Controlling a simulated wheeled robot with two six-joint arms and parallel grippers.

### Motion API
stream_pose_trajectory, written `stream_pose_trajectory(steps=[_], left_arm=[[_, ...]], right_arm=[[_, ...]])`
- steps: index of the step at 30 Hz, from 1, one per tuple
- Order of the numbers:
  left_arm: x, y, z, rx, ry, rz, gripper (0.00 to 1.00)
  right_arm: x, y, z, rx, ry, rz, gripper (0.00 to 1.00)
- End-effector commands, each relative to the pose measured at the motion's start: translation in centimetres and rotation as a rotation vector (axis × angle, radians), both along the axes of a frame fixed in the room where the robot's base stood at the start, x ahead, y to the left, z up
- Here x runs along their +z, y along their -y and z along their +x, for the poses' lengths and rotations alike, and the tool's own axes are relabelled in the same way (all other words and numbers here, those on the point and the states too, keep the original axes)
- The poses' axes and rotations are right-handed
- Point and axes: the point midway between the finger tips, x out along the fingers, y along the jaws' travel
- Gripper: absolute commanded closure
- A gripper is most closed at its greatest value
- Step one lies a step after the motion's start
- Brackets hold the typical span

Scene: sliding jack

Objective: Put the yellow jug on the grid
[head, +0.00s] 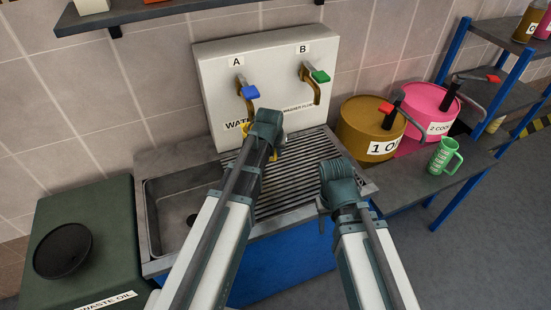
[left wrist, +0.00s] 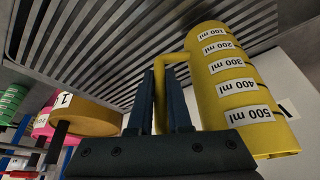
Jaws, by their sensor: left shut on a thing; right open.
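The yellow jug (left wrist: 222,62), marked in ml steps, fills the right of the left wrist view. In the head view only a bit of yellow (head: 245,129) shows; my left arm hides the rest. My left gripper (head: 268,142) is shut on the jug's handle; its fingers (left wrist: 166,100) stand either side of the handle. The slatted metal grid (head: 305,170) lies under the jug and also shows in the left wrist view (left wrist: 95,40). The jug's base faces the grid; I cannot tell whether they touch. My right gripper (head: 322,205) is open and empty by the grid's front right edge.
A sink basin (head: 180,205) lies left of the grid. A wall panel (head: 222,75) with taps A (head: 248,90) and B (head: 317,75) stands behind. Brown (head: 365,135) and pink (head: 425,110) drums and a green jug (head: 444,156) stand right. A waste oil box (head: 105,215) is left.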

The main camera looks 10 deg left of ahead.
Motion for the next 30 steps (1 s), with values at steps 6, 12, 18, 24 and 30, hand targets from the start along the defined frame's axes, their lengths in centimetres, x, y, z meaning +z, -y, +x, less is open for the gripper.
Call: stream_pose_trajectory(steps=[6, 12, 18, 24, 30], left_arm=[[-2.8, 0.1, -0.2, 0.0, 0.0, 0.0, 1.0], [-2.5, 0.1, -0.2, 0.0, 0.0, 0.0, 1.0], [-2.9, 0.1, -0.2, 0.0, 0.0, 0.0, 0.82], [-2.8, 0.1, -0.2, 0.0, 0.0, 0.0, 0.53], [-2.8, 0.1, -0.2, 0.0, 0.0, 0.0, 0.53]], right_arm=[[-2.8, 0.0, 0.0, 0.0, 0.0, 0.0, 0.5], [-2.5, 0.0, 0.0, 0.0, 0.0, 0.0, 0.5], [-2.9, 0.0, 0.0, 0.0, 0.0, 0.0, 0.5], [-2.8, 0.0, 0.0, 0.0, 0.0, 0.0, 0.5], [-2.8, 0.0, 0.0, 0.0, 0.0, 0.0, 0.5]])
